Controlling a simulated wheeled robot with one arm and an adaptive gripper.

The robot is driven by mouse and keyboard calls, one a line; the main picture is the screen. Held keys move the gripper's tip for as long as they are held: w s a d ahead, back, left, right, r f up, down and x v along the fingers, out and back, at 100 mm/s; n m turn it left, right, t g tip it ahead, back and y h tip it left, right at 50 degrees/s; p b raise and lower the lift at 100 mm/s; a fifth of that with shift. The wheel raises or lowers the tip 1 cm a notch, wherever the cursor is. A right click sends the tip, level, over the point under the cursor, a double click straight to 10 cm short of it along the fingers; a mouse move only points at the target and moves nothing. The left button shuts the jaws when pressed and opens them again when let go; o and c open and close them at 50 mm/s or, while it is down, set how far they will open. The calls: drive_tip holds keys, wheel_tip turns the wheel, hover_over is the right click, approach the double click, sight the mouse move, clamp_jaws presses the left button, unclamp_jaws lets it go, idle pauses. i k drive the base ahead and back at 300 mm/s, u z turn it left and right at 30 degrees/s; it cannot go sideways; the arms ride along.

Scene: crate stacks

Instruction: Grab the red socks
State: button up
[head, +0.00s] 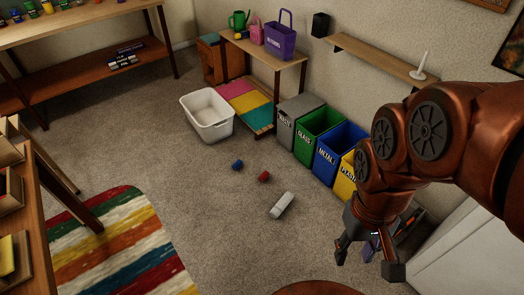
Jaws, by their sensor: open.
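A small dark red bundle (264,176), which looks like the red socks, lies on the grey carpet near the middle of the head view. It is too small to make out folds. My gripper (367,262) hangs at the lower right with its fingers spread apart and nothing visible between them. It is well apart from the red bundle, to its right and nearer to me.
A blue bundle (238,164) and a pale grey block-like item (282,205) lie near the red one. A white basket (201,127) stands behind. Labelled bins, including a green one (307,150), line the right wall. A striped rug (112,240) lies front left. Carpet between is clear.

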sight(264, 175)
drive_tip(key=u, duration=0.85)
drive_tip(key=i, duration=2.25)
drive_tip(key=z, duration=0.75)
